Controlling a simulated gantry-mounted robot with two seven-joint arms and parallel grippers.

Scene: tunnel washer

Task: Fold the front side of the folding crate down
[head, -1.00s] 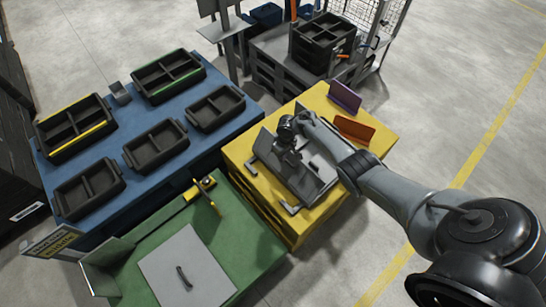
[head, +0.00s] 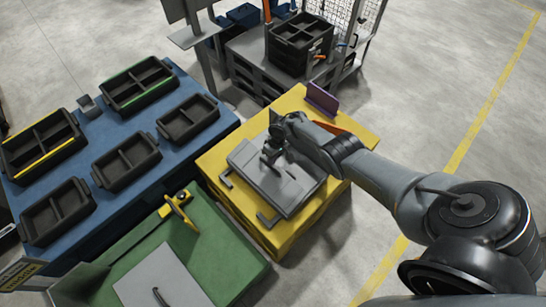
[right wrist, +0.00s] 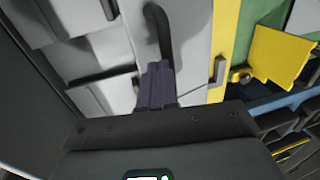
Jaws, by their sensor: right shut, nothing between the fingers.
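The grey folding crate (head: 290,193) lies on the yellow table (head: 213,158). Its panels look low and nearly flat in the head view. I cannot tell each side apart under my arm. My right gripper (head: 268,158) is over the crate's far-left part, pointing down, close to a grey panel. In the right wrist view its dark fingers (right wrist: 157,85) are together and empty, in front of pale grey panel surfaces (right wrist: 185,40). Whether they touch a panel I cannot tell. My left gripper is not in view.
Left are a blue table with black trays (head: 125,160) and a green table (head: 215,260).

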